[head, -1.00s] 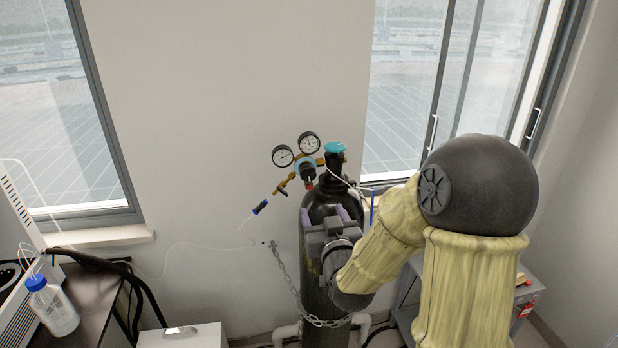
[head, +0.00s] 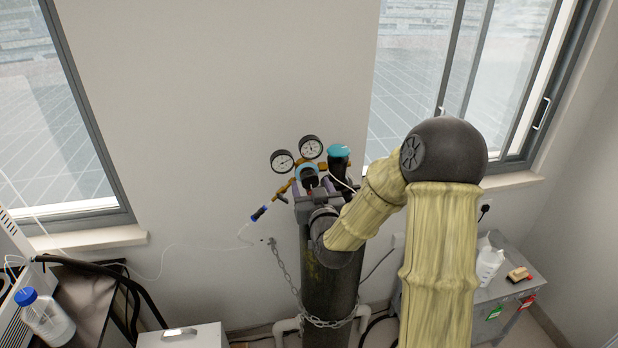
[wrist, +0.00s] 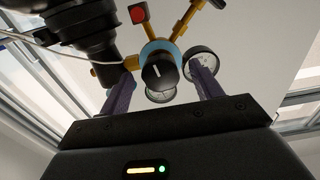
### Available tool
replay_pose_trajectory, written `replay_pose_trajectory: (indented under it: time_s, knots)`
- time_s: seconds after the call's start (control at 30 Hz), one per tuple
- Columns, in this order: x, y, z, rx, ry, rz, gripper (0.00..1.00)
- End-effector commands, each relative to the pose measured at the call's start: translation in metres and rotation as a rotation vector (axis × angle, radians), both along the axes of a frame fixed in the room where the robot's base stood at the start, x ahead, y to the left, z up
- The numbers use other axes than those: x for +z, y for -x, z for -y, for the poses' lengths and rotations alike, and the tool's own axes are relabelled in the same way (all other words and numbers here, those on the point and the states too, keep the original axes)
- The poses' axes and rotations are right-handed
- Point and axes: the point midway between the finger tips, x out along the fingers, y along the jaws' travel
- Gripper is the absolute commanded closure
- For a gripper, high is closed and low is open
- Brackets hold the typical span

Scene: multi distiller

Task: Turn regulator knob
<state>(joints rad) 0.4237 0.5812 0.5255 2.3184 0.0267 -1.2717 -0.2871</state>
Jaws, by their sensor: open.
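The regulator (head: 304,169) sits at the top of the tall dark gas cylinder (head: 328,285), with two round gauges above it. In the wrist view its black knob (wrist: 160,72) with a white mark faces my camera, in front of a blue ring (wrist: 160,48). My gripper (wrist: 162,88) is open, with one purple finger on each side of the knob and a visible gap to both.
A cylinder valve with a blue cap (head: 340,150) stands right of the regulator. A chain (head: 284,275) loops around the cylinder. A grey side table (head: 510,270) stands at the right, windows behind.

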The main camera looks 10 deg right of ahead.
Motion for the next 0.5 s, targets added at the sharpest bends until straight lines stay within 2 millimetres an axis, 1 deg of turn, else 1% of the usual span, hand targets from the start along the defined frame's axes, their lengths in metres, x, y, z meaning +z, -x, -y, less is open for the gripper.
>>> replay_pose_trajectory:
  time_s: [0.33, 0.47, 0.5]
  knots:
    - [-0.0004, -0.002, 0.0004, -0.001, 0.0, 0.0, 0.35]
    - [-0.0004, -0.002, 0.0005, -0.001, 0.0, 0.0, 0.61]
    - [-0.0004, -0.0019, 0.0001, 0.0, 0.0, 0.0, 0.69]
